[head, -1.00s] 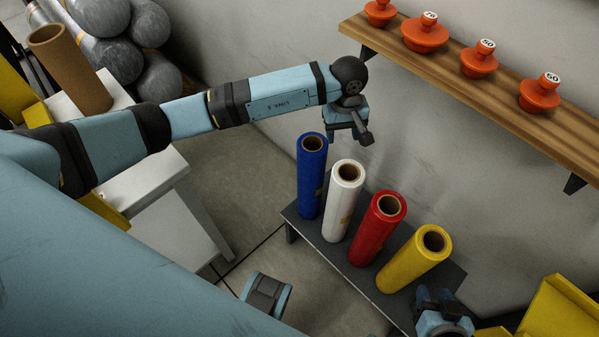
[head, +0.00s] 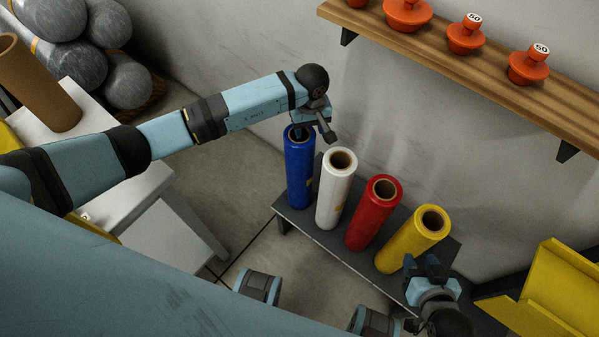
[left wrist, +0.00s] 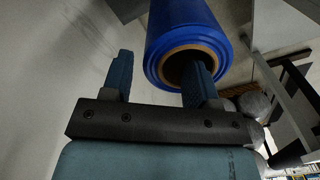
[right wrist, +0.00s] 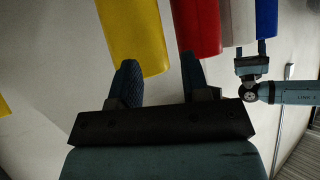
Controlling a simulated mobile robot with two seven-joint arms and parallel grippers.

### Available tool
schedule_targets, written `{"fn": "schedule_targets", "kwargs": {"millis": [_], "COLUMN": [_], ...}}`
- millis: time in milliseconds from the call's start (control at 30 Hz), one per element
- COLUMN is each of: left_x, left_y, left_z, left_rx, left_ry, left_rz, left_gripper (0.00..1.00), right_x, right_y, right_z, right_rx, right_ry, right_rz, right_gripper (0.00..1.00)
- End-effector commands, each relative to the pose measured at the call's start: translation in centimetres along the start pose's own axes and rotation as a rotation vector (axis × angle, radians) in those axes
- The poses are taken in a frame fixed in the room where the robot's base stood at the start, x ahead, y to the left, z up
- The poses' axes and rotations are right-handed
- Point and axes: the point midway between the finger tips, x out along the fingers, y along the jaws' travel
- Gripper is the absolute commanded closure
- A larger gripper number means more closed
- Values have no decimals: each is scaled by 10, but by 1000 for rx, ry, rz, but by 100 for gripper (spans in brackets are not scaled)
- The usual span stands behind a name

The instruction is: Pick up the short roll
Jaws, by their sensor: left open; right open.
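Four wrapped rolls, blue (head: 299,178), white (head: 335,195), red (head: 373,215) and yellow (head: 412,243), stand in a row on a low dark bench (head: 323,238). They look similar in length; I cannot tell which is the short one. My left gripper (head: 302,128) is open at the top of the blue roll. In the left wrist view (left wrist: 160,80) one finger overlaps the roll's hollow core and the other is outside its wall; contact is unclear. My right gripper (head: 428,266) is open beside the yellow roll, which shows ahead of its fingers in the right wrist view (right wrist: 135,38).
A brown tube (head: 42,85) stands on a white table (head: 125,130) at the left. Grey cylinders (head: 75,45) are stacked behind it. A wooden shelf (head: 490,75) with orange weights runs along the wall. A yellow object (head: 555,295) stands at the right.

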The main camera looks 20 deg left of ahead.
Motion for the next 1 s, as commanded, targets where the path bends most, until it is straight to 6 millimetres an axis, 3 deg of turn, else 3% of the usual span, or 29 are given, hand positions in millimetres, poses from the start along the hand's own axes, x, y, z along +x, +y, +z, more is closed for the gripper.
{"fn": "schedule_targets", "kwargs": {"millis": [333,667,900,1000], "left_x": [46,52,52,52], "left_y": [3,3,3,3], "left_z": [3,2,2,2], "left_rx": [-1,1,1,1], "left_ry": [-3,0,0,0], "left_rz": [-1,1,1,1], "left_gripper": [46,46,100,100], "right_x": [1,1,1,1], "right_y": [-2,-2,-2,-2], "right_z": [0,-1,-1,-1], "right_rx": [2,1,1,1], "right_ry": [3,5,6,6], "right_rz": [-2,-2,-2,-2], "right_gripper": [57,57,57,57]}}
